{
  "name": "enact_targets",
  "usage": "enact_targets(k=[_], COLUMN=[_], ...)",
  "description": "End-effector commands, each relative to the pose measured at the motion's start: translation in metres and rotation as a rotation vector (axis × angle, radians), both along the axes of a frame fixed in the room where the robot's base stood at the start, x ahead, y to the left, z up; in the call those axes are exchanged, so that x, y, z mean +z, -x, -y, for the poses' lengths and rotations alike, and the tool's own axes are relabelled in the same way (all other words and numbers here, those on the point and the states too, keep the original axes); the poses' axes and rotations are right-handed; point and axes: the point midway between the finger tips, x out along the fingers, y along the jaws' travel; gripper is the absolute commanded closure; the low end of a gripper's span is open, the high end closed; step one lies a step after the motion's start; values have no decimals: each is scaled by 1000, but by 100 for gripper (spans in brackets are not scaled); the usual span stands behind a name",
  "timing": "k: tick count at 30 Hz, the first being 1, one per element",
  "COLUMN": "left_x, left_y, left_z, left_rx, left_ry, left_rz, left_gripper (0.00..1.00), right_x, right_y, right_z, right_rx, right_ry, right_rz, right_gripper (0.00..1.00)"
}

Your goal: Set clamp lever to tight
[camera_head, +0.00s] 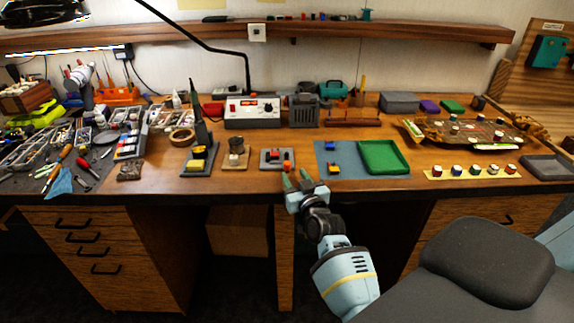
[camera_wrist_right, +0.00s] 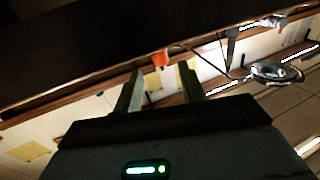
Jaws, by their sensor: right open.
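A small grey fixture (camera_head: 266,164) with a red block (camera_head: 274,154) on it sits near the front edge of the desk, left of centre. An orange piece (camera_head: 287,168), which looks like the clamp lever, is at its right side. Whether it is set to loose or tight cannot be told. My right gripper (camera_head: 298,181) is open and empty, just in front of and to the right of the fixture. In the right wrist view the open fingers (camera_wrist_right: 161,88) point toward an orange piece (camera_wrist_right: 160,58), with no clear contact. My left gripper is not in view.
A blue mat (camera_head: 328,184) with a green tray (camera_head: 383,157) lies to the right. A yellow block and small stand (camera_head: 198,160) are to the left. A power supply (camera_head: 251,112) stands behind. Tools crowd the left side of the desk.

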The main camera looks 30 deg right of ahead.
Motion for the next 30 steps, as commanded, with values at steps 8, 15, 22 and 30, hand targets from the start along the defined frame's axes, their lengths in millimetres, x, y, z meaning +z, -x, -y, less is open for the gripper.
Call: enact_targets(k=[8, 15, 22, 30], left_x=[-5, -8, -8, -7], left_y=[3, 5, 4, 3], left_z=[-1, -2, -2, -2], left_rx=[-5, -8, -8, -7], left_ry=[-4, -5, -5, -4], left_rz=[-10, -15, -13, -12], left_gripper=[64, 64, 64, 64], right_x=[0, 0, 1, 1], right_y=[-40, -60, -63, -63], right_z=[10, 15, 15, 15], right_rx=[0, 0, 1, 0], right_ry=[2, 2, 2, 1], right_rz=[0, -1, 0, 0], right_gripper=[59, 59, 59, 79])
